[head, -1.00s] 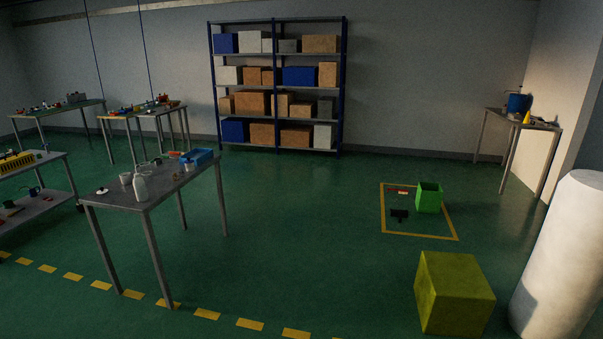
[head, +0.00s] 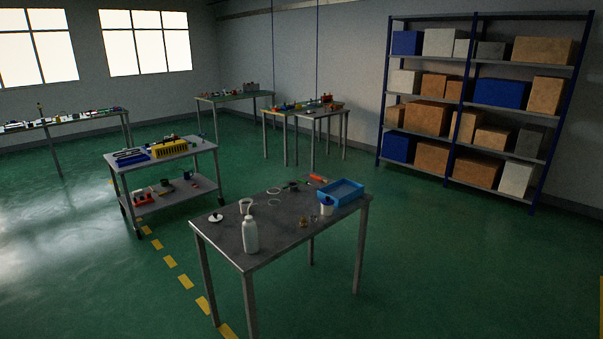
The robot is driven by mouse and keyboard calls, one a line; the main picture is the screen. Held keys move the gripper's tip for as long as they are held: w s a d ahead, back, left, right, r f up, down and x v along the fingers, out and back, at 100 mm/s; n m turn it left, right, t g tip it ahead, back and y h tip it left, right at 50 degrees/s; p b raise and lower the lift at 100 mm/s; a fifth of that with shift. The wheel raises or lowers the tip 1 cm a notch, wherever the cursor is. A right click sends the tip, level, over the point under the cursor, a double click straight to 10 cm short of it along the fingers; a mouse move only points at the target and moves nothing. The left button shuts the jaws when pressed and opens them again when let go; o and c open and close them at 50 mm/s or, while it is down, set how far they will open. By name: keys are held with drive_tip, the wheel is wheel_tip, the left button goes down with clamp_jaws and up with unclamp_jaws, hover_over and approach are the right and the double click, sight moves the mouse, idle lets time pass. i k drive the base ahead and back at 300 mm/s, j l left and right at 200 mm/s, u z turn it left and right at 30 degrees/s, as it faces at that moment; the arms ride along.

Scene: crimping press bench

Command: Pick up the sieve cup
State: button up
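I cannot tell for sure which thing is the sieve cup. On the near grey table (head: 285,238), a small pale cup (head: 246,206) stands behind a white bottle (head: 250,236). Another white cup-like container (head: 326,207) stands at the front of a blue bin (head: 341,192) on the same table's right side. Both are too small to show any mesh or holes. My gripper is not in view.
More benches (head: 234,97) line the back, and a blue-framed shelf (head: 460,103) with boxes stands right. Green floor (head: 450,270) is clear right of the near table.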

sight(290, 187)
drive_tip(key=i+z, duration=0.2)
drive_tip(key=i, duration=0.45)
drive_tip(key=i+z, duration=0.15)
drive_tip(key=i, duration=0.5)
drive_tip(key=i+j+z, duration=0.2)
drive_tip(key=i, duration=0.45)
drive_tip(key=i+u, duration=0.3)
drive_tip(key=i, duration=0.2)
drive_tip(key=i+l+u, duration=0.3)
drive_tip(key=i, duration=0.2)
drive_tip(key=i+u, duration=0.35)
drive_tip(key=u, duration=0.15)
drive_tip(key=i+l+u, duration=0.15)
drive_tip(key=i+u, duration=0.2)
drive_tip(key=u, duration=0.15)
drive_tip(key=i+l+u, duration=0.25)
drive_tip(key=u, duration=0.25)
drive_tip(key=i, duration=0.1)
